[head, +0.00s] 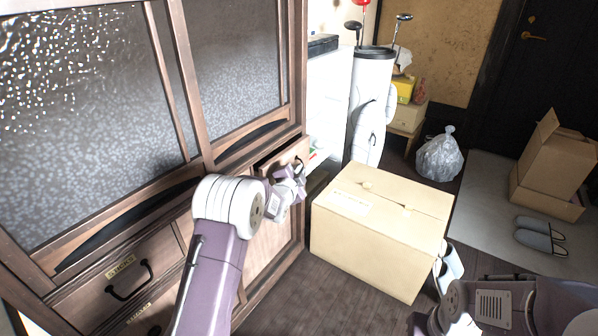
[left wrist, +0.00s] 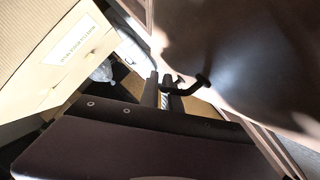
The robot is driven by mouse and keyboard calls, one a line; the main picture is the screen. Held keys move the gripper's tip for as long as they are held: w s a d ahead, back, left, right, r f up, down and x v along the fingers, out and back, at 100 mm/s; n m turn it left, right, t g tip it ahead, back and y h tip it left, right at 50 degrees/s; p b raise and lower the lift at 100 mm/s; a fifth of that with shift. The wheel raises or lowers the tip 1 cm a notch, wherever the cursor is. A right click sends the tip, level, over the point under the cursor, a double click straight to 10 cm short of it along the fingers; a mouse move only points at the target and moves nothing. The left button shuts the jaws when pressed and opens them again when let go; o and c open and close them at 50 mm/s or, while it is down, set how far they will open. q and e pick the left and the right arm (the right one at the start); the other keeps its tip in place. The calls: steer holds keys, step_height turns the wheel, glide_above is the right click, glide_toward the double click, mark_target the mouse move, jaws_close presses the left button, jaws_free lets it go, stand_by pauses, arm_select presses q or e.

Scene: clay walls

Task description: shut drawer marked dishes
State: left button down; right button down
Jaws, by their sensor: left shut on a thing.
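A wooden drawer (head: 284,152) stands partly open at the right end of the cabinet. Its label cannot be read, so I cannot tell its marking from these views. My left gripper (head: 298,178) is at the drawer's front, shut on its black handle. In the left wrist view the dark handle (left wrist: 188,86) shows at the fingertips of the left gripper (left wrist: 166,92), beside the blurred brown drawer front (left wrist: 235,50). My right arm shows at the lower right of the head view; its fingers cannot be made out.
The cabinet (head: 160,205) has sliding glass doors and another labelled, closed drawer (head: 125,280) at the left. A large cardboard box (head: 375,235) stands on the floor close right of the open drawer. A white golf bag (head: 368,110) stands behind. Slippers (head: 540,236) lie farther right.

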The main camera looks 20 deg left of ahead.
arm_select(q)
steer(key=shift+f, duration=0.1)
stand_by(0.3)
steer(key=a, duration=0.2)
steer(key=w+a, duration=0.1)
steer(key=shift+w+a+p, duration=0.15)
steer(key=shift+a+p, duration=0.15)
steer(key=shift+a, duration=0.05)
steer(key=c, duration=1.8)
jaws_free()
steer(key=shift+a, duration=0.15)
steer(key=shift+c, duration=0.2)
steer(key=p+v, duration=0.3)
steer(key=v, duration=0.6)
